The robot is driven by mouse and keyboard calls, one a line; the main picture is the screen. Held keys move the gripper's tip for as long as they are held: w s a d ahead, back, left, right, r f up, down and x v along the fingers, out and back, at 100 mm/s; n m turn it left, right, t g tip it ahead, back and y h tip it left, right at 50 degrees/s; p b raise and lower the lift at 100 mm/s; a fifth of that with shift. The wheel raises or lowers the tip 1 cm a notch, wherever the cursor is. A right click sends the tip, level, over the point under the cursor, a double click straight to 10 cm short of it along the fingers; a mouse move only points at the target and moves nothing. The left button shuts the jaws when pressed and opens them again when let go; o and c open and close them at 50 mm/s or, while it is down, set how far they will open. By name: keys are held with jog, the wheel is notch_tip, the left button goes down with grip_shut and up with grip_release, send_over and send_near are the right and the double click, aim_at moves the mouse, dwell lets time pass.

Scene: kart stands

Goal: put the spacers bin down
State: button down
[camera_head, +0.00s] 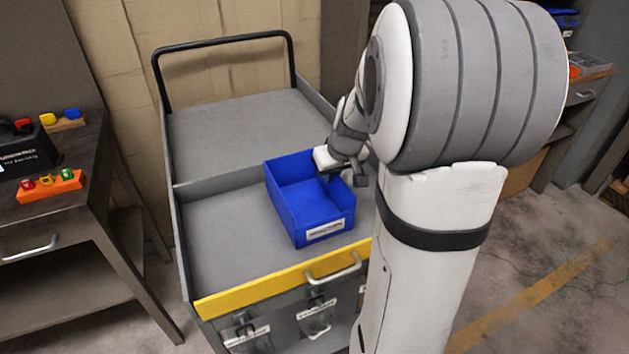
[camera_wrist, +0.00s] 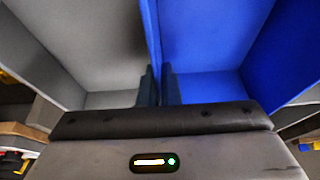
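The blue spacers bin (camera_head: 287,207) has a white label on its front face, too small to read. It appears empty and upright, within the front section of the grey cart (camera_head: 215,240). I cannot tell whether its bottom touches the cart floor. My gripper (camera_head: 343,177) is at the bin's right wall. In the wrist view the blue bin (camera_wrist: 210,40) fills the right half, and the two dark fingers of my gripper (camera_wrist: 159,88) are close together with the bin's thin wall between them. My arm hides the cart's right side.
The cart has a low divider, a bare rear section, a black push handle (camera_head: 225,40) and a yellow front edge (camera_head: 260,292). Its floor is clear left of the bin. A dark workbench (camera_head: 60,225) with small coloured parts stands at left. Shelving stands at right.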

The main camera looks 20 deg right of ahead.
jog(key=shift+r, duration=0.1)
jog(key=c, duration=1.6)
grip_release()
jog(key=shift+s, duration=0.1)
jog(key=shift+c, duration=0.2)
